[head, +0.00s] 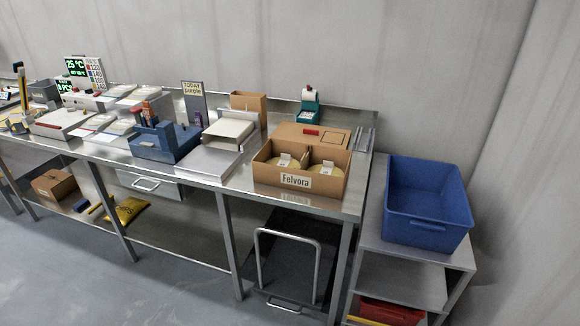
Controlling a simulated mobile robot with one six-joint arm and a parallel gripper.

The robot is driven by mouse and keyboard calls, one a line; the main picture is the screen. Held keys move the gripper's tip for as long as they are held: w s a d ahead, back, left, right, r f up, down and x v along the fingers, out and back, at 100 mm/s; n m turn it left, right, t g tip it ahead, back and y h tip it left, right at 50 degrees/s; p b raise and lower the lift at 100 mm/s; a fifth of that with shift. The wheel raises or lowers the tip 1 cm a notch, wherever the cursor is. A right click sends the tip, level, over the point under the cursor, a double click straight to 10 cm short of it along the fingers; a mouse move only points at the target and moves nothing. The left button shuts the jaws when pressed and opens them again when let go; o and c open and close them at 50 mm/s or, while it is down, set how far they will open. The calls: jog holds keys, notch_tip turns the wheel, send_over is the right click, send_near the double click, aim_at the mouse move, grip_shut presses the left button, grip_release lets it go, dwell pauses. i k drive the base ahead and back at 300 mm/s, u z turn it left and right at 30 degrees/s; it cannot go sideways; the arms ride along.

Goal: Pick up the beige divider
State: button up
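A flat beige piece (229,128), which looks like the divider, lies on a pale grey metal stand (207,160) on the steel worktable, in the middle of the head view. A brown carton (331,186) labelled Felvora stands open to its right, with round cream-coloured items (322,172) and white tags inside. I cannot tell whether the carton holds another divider. My gripper is not in view.
The steel worktable (225,181) is crowded. A blue holder (165,144) stands left of the stand, and a tan box (249,106) and teal printer (309,108) stand behind. A blue bin (427,204) sits on the right shelf unit. Floor (80,270) in front is clear.

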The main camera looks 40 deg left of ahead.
aim_at(306, 160)
jog(key=u, duration=0.5)
jog(key=i, duration=0.55)
jog(key=u, duration=0.9)
jog(key=i, duration=0.6)
jog(key=u, duration=0.1)
jog(key=k, duration=0.2)
jog(key=u, duration=3.1)
